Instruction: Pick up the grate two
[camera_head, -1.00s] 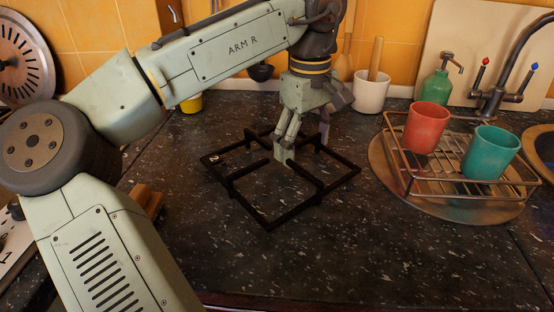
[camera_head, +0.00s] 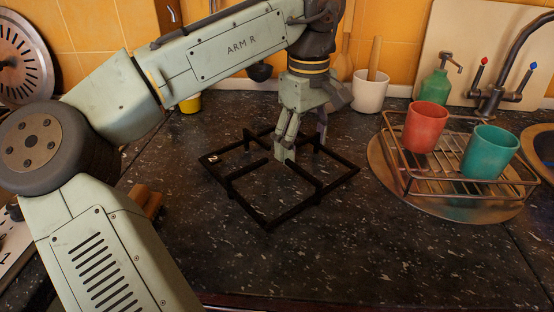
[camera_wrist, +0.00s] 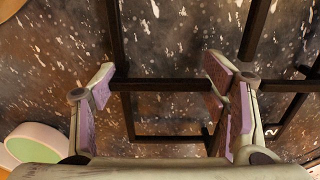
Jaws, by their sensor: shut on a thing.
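The grate (camera_head: 314,198) is a black square frame with inward bars and a white "2" near its left corner. It is on or just above the dark speckled counter; I cannot tell if it touches. My gripper (camera_head: 285,157) points down at the middle of the grate and is shut on it. In the wrist view, the fingers (camera_wrist: 160,80) stand apart with a crossbar of the grate (camera_wrist: 165,84) spanning between them. The "2" shows at the lower right there. In the head view, the far finger and the grate's back part are partly hidden.
To the right, a wire rack (camera_head: 415,184) holds a red cup (camera_head: 426,127) and a teal cup (camera_head: 490,153). A white pot (camera_head: 370,92), a green soap bottle (camera_head: 434,88) and a tap (camera_head: 492,98) stand behind. The counter in front of the grate is clear.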

